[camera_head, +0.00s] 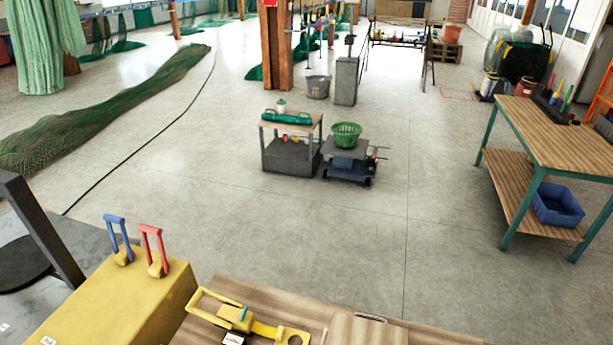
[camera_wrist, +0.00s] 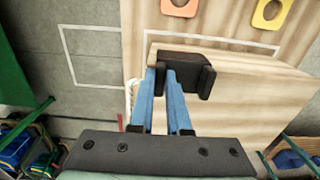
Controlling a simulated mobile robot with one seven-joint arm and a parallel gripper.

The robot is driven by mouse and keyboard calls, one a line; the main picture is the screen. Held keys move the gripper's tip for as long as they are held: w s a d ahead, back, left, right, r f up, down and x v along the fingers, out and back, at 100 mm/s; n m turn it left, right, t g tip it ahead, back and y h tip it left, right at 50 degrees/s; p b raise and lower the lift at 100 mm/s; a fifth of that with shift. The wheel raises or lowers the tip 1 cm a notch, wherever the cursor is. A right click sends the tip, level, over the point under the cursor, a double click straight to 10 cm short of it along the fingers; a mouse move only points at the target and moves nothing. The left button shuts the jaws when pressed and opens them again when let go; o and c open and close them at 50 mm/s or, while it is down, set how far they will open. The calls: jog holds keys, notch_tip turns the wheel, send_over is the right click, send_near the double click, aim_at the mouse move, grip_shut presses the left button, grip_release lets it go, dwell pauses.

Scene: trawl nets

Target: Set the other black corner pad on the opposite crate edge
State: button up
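In the wrist view my gripper (camera_wrist: 163,72) reaches forward with two blue fingers, a narrow gap between their tips. A salmon-coloured piece (camera_wrist: 180,7) shows at the top edge. My gripper is not visible in the head view.
In the head view a wooden surface (camera_head: 250,290) carries a yellow tool (camera_head: 232,315). A yellow box (camera_head: 120,300) with blue and red handles stands to its left. A workbench (camera_head: 560,140) is at right; the floor between is open. A yellow ring (camera_wrist: 268,12) shows in the wrist view.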

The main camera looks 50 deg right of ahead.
jog(key=o, duration=0.5)
jog(key=shift+r+p, duration=0.3)
jog(key=shift+r, duration=6.2)
